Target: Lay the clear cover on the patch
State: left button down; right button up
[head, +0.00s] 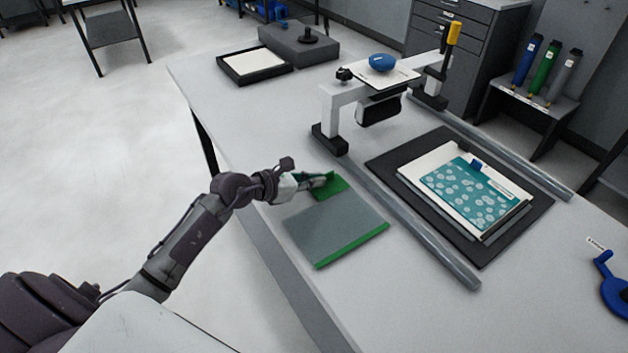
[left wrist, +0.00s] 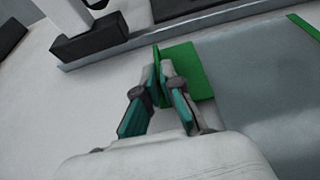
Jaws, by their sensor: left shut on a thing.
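The clear cover (head: 334,230) is a greyish see-through sheet with a green strip along its near edge and a green tab at its far left corner. It lies on the table left of the metal rail. My left gripper (head: 328,180) is shut on the green tab (left wrist: 186,72) at that corner. The cover's sheet also shows at the right of the left wrist view (left wrist: 270,100). The patch (head: 468,194) is a teal rectangle with pale round spots on a white board, on a black mat (head: 398,165). The right gripper is not in view.
Two metal rails (head: 420,240) run along the table beside the mat. A white gantry (head: 345,105) with black feet and a roller spans them behind it. A blue tool (head: 612,290) lies at the right edge. A black-rimmed tray (head: 254,65) sits at the back left.

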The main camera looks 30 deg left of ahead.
pick_arm(q)
jog(key=shift+f, duration=0.2)
jog(key=shift+f, duration=0.2)
jog(key=c, duration=1.3)
grip_release()
jog(key=shift+r, duration=0.1)
